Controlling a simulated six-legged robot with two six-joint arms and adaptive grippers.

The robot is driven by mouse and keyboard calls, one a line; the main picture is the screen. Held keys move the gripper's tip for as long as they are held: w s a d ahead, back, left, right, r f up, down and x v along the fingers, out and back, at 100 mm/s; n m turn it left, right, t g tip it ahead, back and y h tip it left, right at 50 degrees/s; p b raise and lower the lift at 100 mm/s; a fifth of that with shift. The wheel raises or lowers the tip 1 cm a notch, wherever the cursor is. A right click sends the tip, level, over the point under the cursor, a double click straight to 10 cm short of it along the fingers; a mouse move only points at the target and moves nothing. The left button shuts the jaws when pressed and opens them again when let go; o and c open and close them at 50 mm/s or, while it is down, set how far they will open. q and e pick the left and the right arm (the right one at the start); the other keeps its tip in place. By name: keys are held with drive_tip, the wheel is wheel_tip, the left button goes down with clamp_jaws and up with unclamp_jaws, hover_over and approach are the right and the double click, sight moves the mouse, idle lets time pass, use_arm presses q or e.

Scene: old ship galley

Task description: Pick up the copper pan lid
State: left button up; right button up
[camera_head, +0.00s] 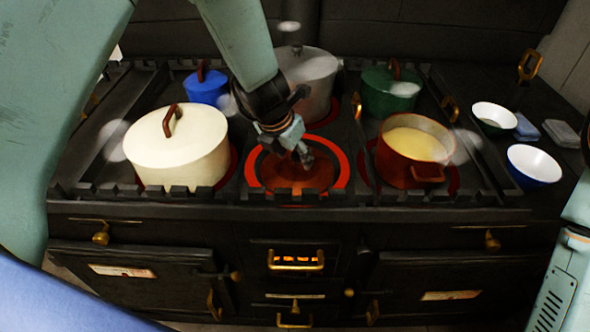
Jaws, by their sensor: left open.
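A round copper-brown disc (290,178), which looks like the copper pan lid, lies at the front middle of the stove inside a glowing orange-red ring. My left gripper (303,158) reaches down from above over this disc and hides part of it. Its jaws are open and hold nothing that I can see. I cannot tell whether the fingertips touch the disc or a handle on it. An open copper-red pan (402,172) with yellow contents stands to the right, without a lid. My right arm shows at the right edge; its gripper is not in view.
A large cream pot (172,160) stands left of the disc. A blue pot (206,88), a grey pot (318,80) and a green pot (388,95) stand behind. Two bowls (537,166) (494,116) sit at the right. A toothed rail (330,198) runs along the stove's front.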

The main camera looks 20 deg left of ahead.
use_arm(q)
drive_tip(key=shift+d+r, duration=0.2)
drive_tip(key=shift+d, duration=0.25)
drive_tip(key=shift+c, duration=0.8)
drive_tip(key=shift+a+f, duration=0.15)
drive_tip(key=shift+a, duration=0.2)
drive_tip(key=c, duration=0.6)
drive_tip(key=shift+d, duration=0.3)
clamp_jaws()
drive_tip(key=shift+w+a, duration=0.1)
drive_tip(key=shift+a, duration=0.05)
drive_tip(key=shift+a, duration=0.1)
